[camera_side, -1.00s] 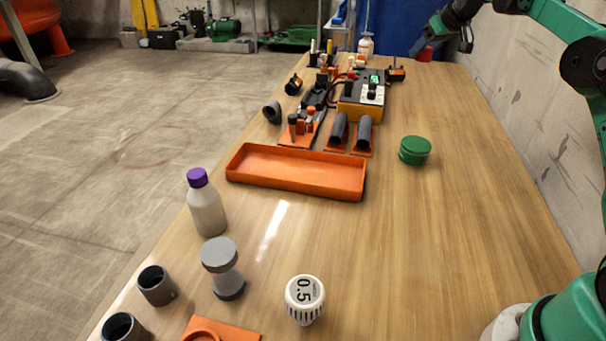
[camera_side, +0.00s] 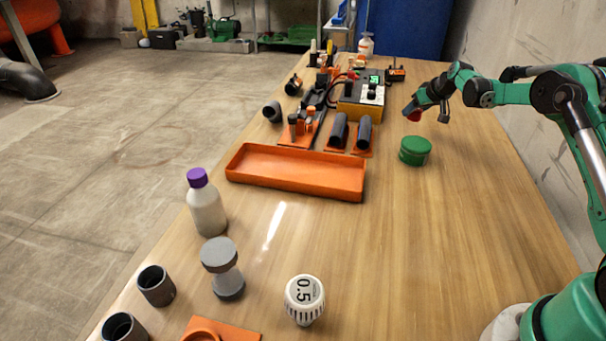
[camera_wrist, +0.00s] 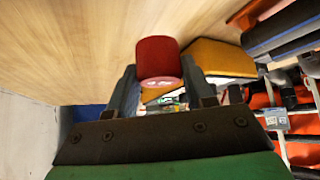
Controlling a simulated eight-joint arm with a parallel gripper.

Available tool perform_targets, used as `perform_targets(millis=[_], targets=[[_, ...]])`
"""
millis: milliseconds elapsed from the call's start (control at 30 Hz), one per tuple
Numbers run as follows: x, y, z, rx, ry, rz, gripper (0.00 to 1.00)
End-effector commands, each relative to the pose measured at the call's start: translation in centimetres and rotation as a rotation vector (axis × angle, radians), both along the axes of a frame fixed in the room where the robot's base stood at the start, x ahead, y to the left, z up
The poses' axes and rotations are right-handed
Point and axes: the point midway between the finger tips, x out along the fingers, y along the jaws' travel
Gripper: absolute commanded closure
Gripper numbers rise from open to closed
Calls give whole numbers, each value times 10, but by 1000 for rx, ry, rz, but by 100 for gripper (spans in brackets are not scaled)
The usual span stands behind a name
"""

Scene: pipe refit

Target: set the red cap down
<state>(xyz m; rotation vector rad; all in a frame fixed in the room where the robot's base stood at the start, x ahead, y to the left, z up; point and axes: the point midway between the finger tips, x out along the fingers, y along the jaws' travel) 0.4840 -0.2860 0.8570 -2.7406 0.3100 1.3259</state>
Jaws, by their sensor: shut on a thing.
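My gripper (camera_side: 412,110) is above the right part of the wooden table, behind the green lidded jar (camera_side: 415,151). It is shut on the red cap (camera_side: 414,116), which hangs at the fingertips. In the wrist view the red cap (camera_wrist: 158,61) sits between the two fingers of my gripper (camera_wrist: 160,84), its round side facing the camera. In the side view the fingers hide part of it. The cap looks clear of the table, but its exact height is hard to tell.
The orange tray (camera_side: 296,188) lies mid-table, with a purple-capped bottle (camera_side: 206,207) in front. Dark pipe pieces (camera_side: 364,133) and a yellow-based meter (camera_side: 361,109) stand left of my gripper. The table's right side (camera_side: 470,220) is clear.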

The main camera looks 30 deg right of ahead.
Motion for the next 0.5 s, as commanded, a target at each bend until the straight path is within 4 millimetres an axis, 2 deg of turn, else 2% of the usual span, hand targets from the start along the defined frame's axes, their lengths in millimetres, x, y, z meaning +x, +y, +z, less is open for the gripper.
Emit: perform_targets(millis=[300, 500], targets=[[0, 0, -39, 0, 0, 0, 100], [0, 0, -46, 0, 0, 0, 100]])
